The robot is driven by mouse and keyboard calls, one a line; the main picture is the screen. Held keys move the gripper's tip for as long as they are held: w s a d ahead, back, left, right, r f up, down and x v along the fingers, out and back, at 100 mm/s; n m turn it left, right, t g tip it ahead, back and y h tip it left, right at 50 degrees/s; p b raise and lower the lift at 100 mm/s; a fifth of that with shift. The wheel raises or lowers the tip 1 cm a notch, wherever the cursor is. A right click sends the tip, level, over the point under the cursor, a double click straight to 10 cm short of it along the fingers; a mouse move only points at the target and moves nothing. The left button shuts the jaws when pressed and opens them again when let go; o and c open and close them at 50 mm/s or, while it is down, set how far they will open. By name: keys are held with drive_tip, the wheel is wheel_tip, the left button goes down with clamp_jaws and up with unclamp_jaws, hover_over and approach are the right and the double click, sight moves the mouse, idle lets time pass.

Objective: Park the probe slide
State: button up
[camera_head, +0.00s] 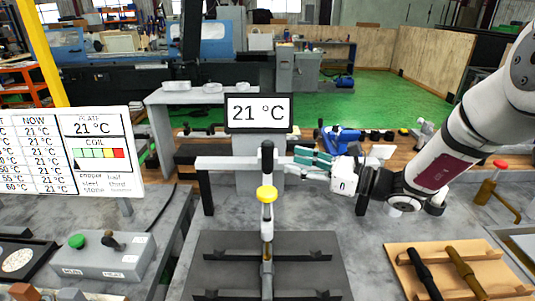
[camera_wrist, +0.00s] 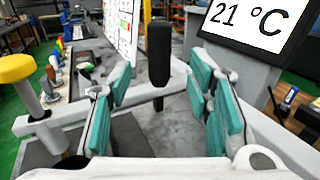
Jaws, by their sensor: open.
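The probe slide's likely grip is an upright black handle (camera_head: 267,157) on a pale horizontal rail (camera_head: 225,163) below the temperature display. In the wrist view the black handle (camera_wrist: 159,50) stands ahead, lined up between the fingers. My gripper (camera_head: 297,157) comes from the right with its teal pads pointing left at the handle. A small gap shows between pads and handle. My gripper also shows in the wrist view (camera_wrist: 161,77), open, with nothing between its pads. A yellow knob (camera_head: 267,193) tops a pale upright rod in front of the handle; it is at far left in the wrist view (camera_wrist: 17,68).
The display (camera_head: 258,113) reading 21 °C stands just behind the rail. A dark plate (camera_head: 220,265) lies below on the grey bench.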

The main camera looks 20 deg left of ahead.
sight(268, 155)
drive_tip(key=p+x, duration=0.1)
drive_tip(key=x, duration=0.7)
drive_tip(key=shift+a, duration=0.35)
drive_tip(key=shift+c, duration=0.5)
clamp_jaws()
